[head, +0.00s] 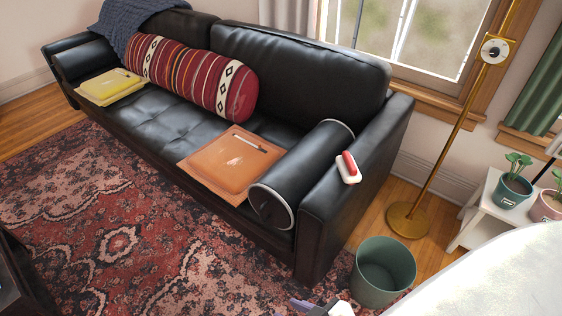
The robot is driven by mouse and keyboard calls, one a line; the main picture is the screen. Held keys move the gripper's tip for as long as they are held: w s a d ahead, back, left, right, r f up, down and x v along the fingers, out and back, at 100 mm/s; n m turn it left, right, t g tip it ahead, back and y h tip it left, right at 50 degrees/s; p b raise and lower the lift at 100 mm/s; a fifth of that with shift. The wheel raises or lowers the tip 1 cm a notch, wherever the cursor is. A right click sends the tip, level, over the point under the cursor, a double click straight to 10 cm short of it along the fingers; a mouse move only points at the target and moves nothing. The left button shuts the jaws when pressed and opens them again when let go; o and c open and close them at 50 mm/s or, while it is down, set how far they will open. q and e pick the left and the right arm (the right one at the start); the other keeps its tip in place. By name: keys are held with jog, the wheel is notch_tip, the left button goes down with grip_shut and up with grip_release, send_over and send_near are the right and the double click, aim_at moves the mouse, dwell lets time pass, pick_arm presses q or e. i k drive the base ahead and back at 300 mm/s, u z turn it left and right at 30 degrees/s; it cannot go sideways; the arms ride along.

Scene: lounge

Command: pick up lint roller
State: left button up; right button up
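A small red and white object (349,167) lies on top of the black sofa's right armrest. Its white part is flat with a red part on top, and it looks like the lint roller, though it is too small to be certain. Nothing touches it except the armrest. At the bottom edge, a small purple, dark and white part (318,308) is cut off by the frame. It may be the tip of my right gripper, but too little shows to tell whether it is open or shut. My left gripper is not in view.
The black leather sofa (160,115) holds a striped bolster (190,75), a brown folder (230,163) and a yellow one (108,86). A green bin (383,272) and brass lamp (407,219) stand right of it. A pale curved surface (490,285) fills the lower right.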

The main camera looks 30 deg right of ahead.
aim_at(350, 174)
jog(key=u, duration=0.35)
jog(key=i, duration=1.3)
jog(key=z, duration=1.25)
